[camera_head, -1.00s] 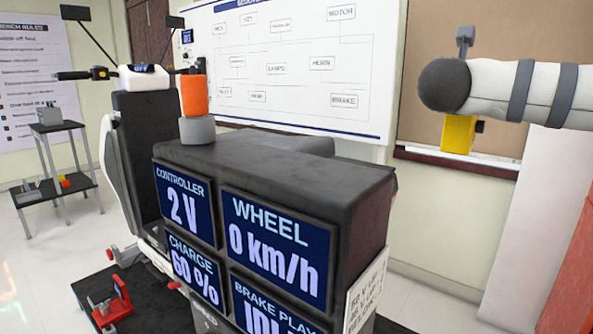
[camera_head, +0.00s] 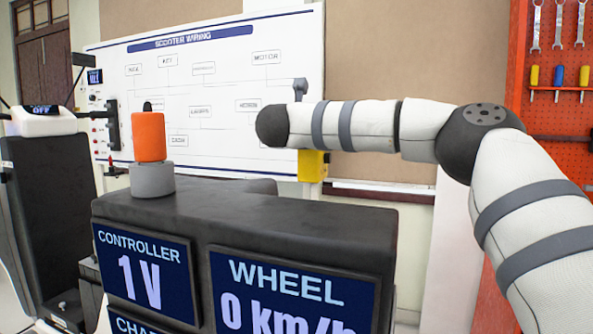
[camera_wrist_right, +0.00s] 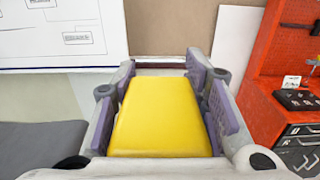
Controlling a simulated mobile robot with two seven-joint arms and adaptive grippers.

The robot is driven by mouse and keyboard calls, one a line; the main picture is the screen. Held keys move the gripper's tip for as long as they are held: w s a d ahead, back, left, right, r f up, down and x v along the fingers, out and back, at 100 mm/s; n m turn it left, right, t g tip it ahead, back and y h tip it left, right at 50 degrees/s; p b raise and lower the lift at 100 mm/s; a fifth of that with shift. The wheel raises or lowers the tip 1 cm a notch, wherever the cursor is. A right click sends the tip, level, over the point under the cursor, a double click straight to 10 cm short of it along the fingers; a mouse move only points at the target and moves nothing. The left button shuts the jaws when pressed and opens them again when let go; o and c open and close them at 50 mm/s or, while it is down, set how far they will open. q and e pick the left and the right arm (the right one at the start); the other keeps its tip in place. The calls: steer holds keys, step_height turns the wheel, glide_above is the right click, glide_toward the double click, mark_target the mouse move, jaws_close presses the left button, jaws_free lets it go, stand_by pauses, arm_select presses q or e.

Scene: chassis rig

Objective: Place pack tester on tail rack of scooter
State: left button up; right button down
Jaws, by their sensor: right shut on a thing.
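The pack tester appears to be the yellow block (camera_head: 313,165) beneath my right wrist in the head view. In the right wrist view the same yellow block (camera_wrist_right: 160,120) sits between the grey and purple fingers of my right gripper (camera_wrist_right: 161,74), which is shut on it. It is held in the air, behind the right part of a dark cabinet in the head view. The scooter (camera_head: 45,190) is partly visible at the left, with a dark upright panel and a white head unit reading OFF. I cannot make out its tail rack. My left gripper is out of view.
The dark cabinet (camera_head: 250,222) with lit displays fills the lower foreground. An orange cylinder (camera_head: 149,137) on a grey base stands on its left top. A whiteboard (camera_head: 215,85) is behind. A red tool board (camera_head: 560,110) is at the right.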

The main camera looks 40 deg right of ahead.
mark_target(311, 168)
steer(key=w+a+f, duration=0.1)
steer(key=w+f, duration=0.3)
steer(key=f, duration=0.5)
steer(key=shift+w, duration=0.25)
steer(key=c, duration=1)
jaws_free()
steer(key=shift+a, duration=0.1)
steer(key=shift+o, duration=0.2)
steer(key=v, duration=0.7)
steer(key=shift+s+a, duration=0.15)
steer(key=shift+a, duration=0.1)
steer(key=shift+r, duration=0.2)
